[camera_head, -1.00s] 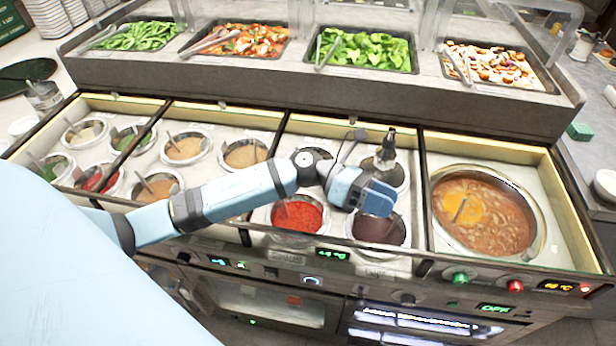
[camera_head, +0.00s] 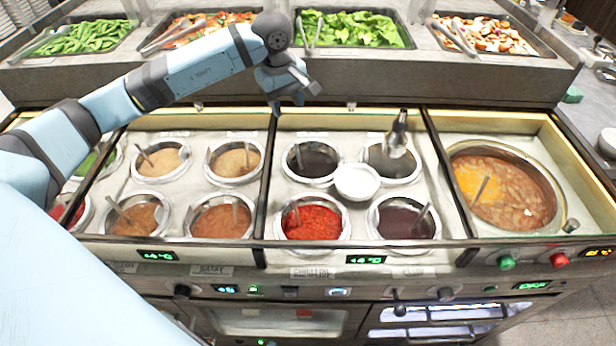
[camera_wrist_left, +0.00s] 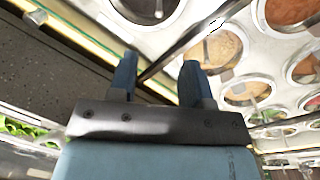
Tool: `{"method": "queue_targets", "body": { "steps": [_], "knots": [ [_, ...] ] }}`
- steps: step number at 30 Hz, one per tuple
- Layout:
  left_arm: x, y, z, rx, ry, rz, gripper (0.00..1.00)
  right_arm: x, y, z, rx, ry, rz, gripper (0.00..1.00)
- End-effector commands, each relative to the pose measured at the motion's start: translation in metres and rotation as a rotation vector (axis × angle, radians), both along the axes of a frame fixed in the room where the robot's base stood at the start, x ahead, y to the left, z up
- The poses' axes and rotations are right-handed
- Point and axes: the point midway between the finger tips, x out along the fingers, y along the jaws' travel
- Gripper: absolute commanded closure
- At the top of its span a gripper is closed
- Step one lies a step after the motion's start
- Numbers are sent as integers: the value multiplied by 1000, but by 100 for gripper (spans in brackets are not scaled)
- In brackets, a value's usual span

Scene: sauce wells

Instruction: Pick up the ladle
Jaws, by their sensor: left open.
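Several sauce wells hold small ladles with thin metal handles, and the pictures do not show which one is meant. A taller metal utensil with a dark tip, perhaps a ladle (camera_head: 397,132), stands up from the back right well of the middle bay. My left gripper (camera_head: 287,101) is open and empty, above the back edge of the counter and left of the tall utensil. In the left wrist view its fingers (camera_wrist_left: 157,78) are apart, with a dark rail behind them. My right gripper is out of view.
A small white bowl (camera_head: 357,181) sits among the wells of the middle bay. Dark dividers (camera_head: 268,190) separate the bays. A raised shelf with vegetable trays (camera_head: 352,30) and tongs runs along the back, behind my left gripper.

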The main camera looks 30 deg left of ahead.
Motion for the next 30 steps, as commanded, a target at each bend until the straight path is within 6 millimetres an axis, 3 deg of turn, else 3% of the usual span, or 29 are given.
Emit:
{"method": "queue_targets", "body": {
  "steps": [12,22,30],
  "knots": [
    [7,-4,-71,4,3,1,55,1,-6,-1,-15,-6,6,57],
    [9,-7,-93,2,2,-1,55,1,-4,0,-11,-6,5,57],
    [13,-11,-131,2,2,1,55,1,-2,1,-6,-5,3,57]
  ]
}}
